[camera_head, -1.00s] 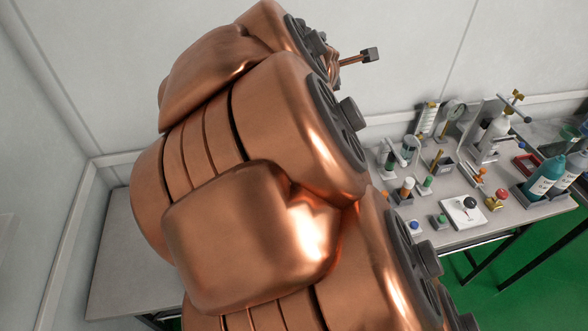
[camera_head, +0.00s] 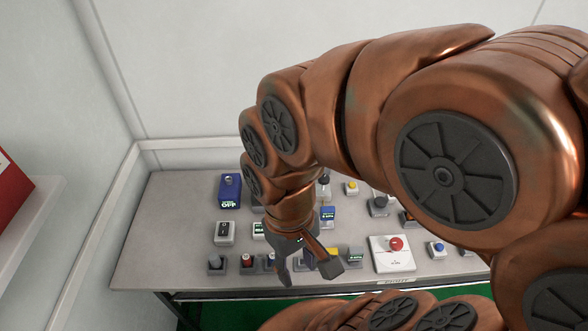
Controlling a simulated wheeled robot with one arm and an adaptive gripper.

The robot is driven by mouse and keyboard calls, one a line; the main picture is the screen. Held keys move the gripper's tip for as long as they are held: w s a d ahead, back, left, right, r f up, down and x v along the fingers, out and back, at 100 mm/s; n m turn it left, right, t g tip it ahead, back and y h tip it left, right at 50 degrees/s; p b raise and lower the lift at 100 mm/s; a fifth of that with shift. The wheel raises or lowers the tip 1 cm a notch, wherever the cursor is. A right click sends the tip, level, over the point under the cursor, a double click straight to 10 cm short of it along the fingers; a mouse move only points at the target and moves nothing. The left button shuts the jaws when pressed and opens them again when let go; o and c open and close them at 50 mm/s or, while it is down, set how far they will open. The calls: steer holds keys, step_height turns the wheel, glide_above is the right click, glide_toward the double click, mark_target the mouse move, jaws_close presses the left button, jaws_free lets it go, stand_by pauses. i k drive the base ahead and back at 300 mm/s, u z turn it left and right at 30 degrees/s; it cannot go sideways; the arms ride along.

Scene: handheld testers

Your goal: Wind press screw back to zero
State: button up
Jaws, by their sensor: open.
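My gripper (camera_head: 308,270) points down over the front part of the grey bench, with its dark fingers spread apart. It is open and nothing shows between the fingers. Small devices lie behind and below it, partly covered by the gripper and the wrist. I cannot make out a press or its screw in this view.
The bench (camera_head: 150,240) holds a blue box marked OFF (camera_head: 230,190), a grey switch box (camera_head: 224,233), a white plate with a red button (camera_head: 391,254) and several small controls. Its left end is clear. A red object (camera_head: 12,195) sits on a white shelf (camera_head: 30,225) at far left.

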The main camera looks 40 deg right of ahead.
mark_target(325, 180)
steer(key=u, duration=1.4)
steer(key=k, duration=0.65)
steer(key=z, duration=1.15)
